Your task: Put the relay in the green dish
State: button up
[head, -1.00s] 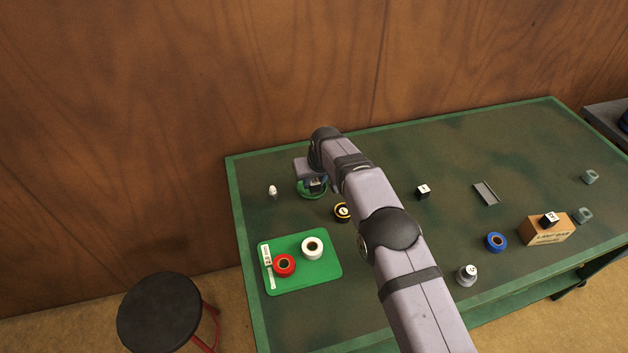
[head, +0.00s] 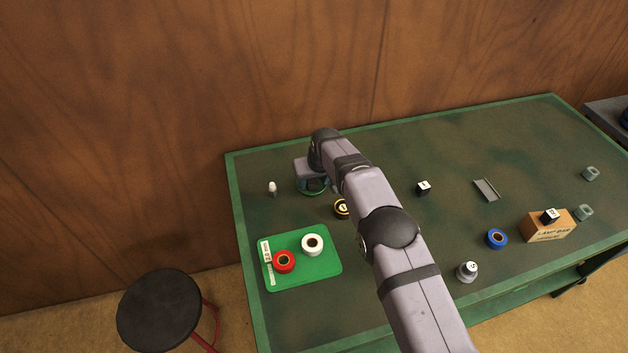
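The green dish (head: 313,194) stands near the back left of the table, and only part of its rim shows under my gripper. My gripper (head: 315,184) is right over the dish, with its fingers low at or inside the rim. The wrist and forearm cover much of it, so I cannot tell whether the fingers are open or hold anything. Two small black cubes with white labels are in view, one (head: 423,188) on the table right of my arm, one (head: 550,216) on a cardboard box. I cannot tell which thing is the relay.
A green mat (head: 325,279) carries a red roll (head: 284,262) and a white roll (head: 312,244). A yellow-black roll (head: 341,208) is close to my arm. A small white bottle (head: 272,188) is left of the dish. A blue roll (head: 496,239) and the cardboard box (head: 541,231) are at right.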

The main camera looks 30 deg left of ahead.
jog(key=shift+r, duration=0.1)
jog(key=shift+r+p, duration=0.5)
jog(key=shift+p, duration=0.15)
jog(key=b+v, duration=0.3)
jog(key=v, duration=0.8)
jog(key=shift+d+r, duration=0.15)
jog(key=shift+r, duration=0.05)
jog(key=shift+s, duration=0.1)
jog(key=s+d+m+g+h, duration=0.1)
jog(key=s+d+m+h, duration=0.2)
jog(key=d, duration=2.3)
jog(key=s+d+f+m+g, duration=0.1)
jog(key=s+d+f+m, duration=0.1)
jog(key=s+d, duration=0.7)
jog(key=s+d+f+m+g, duration=0.1)
jog(key=s+d+m, duration=0.3)
jog(key=s+d, duration=0.6)
jog(key=shift+s+f, duration=0.45)
jog(key=shift+s, duration=0.55)
